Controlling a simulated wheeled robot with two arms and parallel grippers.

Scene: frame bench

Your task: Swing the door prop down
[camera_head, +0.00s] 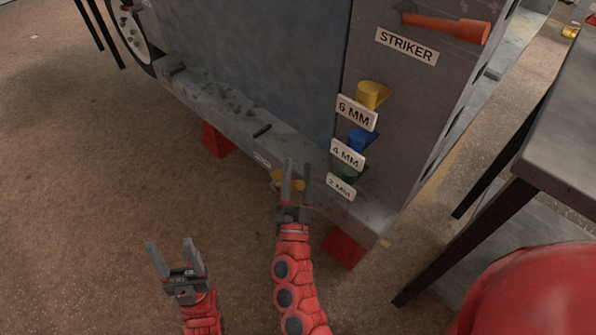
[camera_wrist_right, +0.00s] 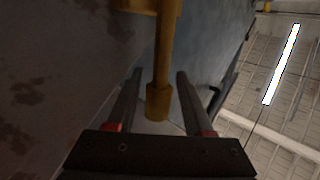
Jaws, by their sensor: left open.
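The door prop (camera_head: 290,185) is a yellow piece at the lower front edge of the grey cabinet (camera_head: 250,80), partly hidden behind my right gripper in the head view. In the right wrist view the prop (camera_wrist_right: 158,98) is a yellow rod with a thicker end. My right gripper (camera_head: 297,168) is open, with the rod between its fingers (camera_wrist_right: 158,95) and a visible gap on each side. My left gripper (camera_head: 174,246) is open and empty, low over the floor to the left.
Yellow (camera_head: 373,94), blue (camera_head: 361,138) and green pieces sit by size labels on the cabinet. A red-handled striker (camera_head: 445,25) hangs above. Red blocks (camera_head: 217,140) support the cabinet. A grey table (camera_head: 565,130) stands at right. Brown floor lies clear at left.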

